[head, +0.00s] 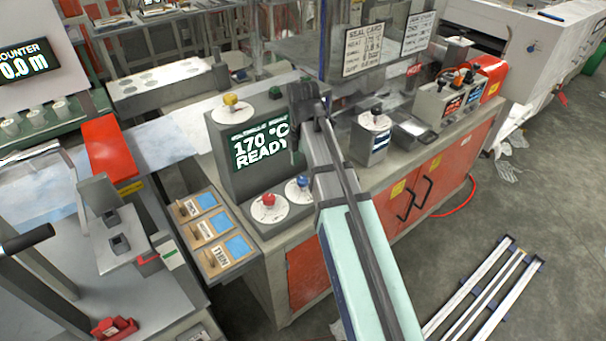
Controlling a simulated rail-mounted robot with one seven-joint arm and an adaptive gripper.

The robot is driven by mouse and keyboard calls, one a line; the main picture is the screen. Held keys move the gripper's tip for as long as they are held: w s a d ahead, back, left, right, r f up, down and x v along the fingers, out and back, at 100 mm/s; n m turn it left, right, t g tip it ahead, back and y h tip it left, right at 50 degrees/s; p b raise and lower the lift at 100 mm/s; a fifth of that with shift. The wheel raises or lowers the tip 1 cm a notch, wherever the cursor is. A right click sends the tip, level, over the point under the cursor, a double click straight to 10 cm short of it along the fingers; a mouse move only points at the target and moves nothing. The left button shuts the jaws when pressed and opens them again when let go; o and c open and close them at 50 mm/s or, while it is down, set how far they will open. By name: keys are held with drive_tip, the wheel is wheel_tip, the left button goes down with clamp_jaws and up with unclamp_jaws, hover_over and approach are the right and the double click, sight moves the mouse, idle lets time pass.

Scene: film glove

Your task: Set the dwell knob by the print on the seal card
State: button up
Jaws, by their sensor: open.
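The seal card (363,48) is a white printed sheet behind the bench; its title reads, but its smaller lines are too small to read surely. A grey control box (223,153) has a screen (259,147) showing "170 °C READY". Round dials carry a yellow knob (230,100), a red knob (268,200), a blue knob (303,182) and a black knob (376,111). Their labels are too small to tell which is dwell. My gripper (300,125) is open, seen from behind, right of the screen and apart from the knobs as far as shows. My arm hides part of the bench.
A second white card (418,34) hangs right of the seal card. A box with several small levers (452,95) stands farther right on the bench. Wooden trays with blue cards (212,228) lie at left. White rails (480,290) lie on the floor.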

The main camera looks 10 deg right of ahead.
sight(303, 179)
drive_tip(key=shift+f+p, duration=0.3)
drive_tip(key=shift+f, duration=2)
drive_tip(key=c, duration=1.1)
